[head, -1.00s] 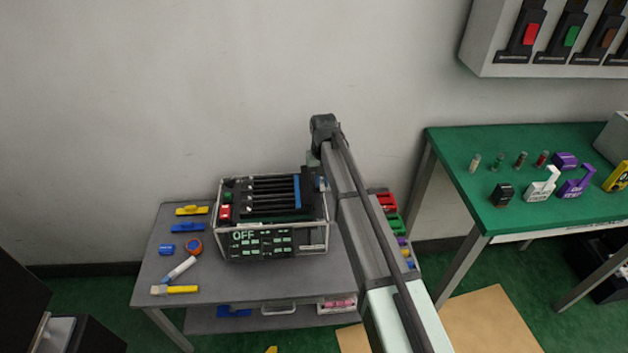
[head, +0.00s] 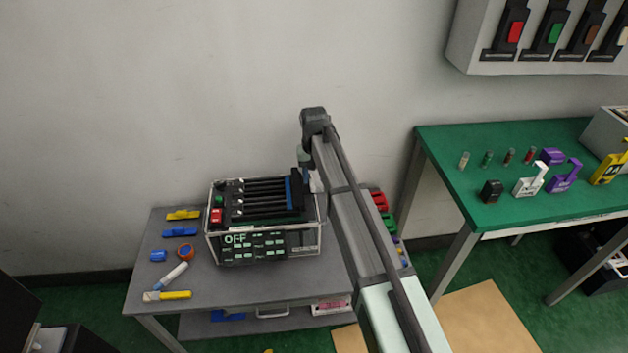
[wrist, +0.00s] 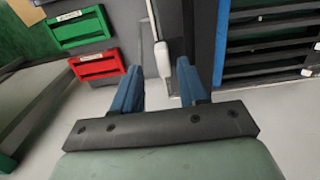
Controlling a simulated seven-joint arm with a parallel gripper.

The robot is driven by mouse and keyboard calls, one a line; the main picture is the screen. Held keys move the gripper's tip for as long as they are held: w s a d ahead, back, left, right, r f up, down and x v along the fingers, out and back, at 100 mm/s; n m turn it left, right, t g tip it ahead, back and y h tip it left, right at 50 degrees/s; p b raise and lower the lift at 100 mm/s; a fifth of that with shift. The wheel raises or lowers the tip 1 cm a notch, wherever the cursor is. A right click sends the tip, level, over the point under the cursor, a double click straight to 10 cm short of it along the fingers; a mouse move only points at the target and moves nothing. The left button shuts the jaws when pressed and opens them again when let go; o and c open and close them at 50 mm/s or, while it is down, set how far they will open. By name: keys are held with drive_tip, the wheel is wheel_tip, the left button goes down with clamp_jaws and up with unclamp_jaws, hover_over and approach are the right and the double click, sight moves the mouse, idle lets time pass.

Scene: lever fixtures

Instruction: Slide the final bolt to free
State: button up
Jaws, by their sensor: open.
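The black lever fixture (head: 262,245) with the "OFF" panel stands on the grey table inside a clear-edged frame. Several dark horizontal bars and a blue strip (head: 294,190) show on its top; the blue strip also shows in the wrist view (wrist: 221,45). A white handle on a thin metal rod (wrist: 163,58) lies ahead of my gripper (wrist: 158,75) in the wrist view. My gripper's two blue fingers are apart, one on each side of the handle's near end; I cannot tell if they touch it. In the head view my arm hides the fingers.
Red (wrist: 97,66) and green (wrist: 80,30) blocks lie left of the fixture in the wrist view. Yellow and blue pieces (head: 182,232) and a marker-like tool lie on the table's left. A green table (head: 490,205) with small locks stands at right.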

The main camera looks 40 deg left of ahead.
sight(314, 183)
wheel_tip(314, 183, up, 11)
drive_tip(key=shift+r, duration=0.15)
idle(0.7)
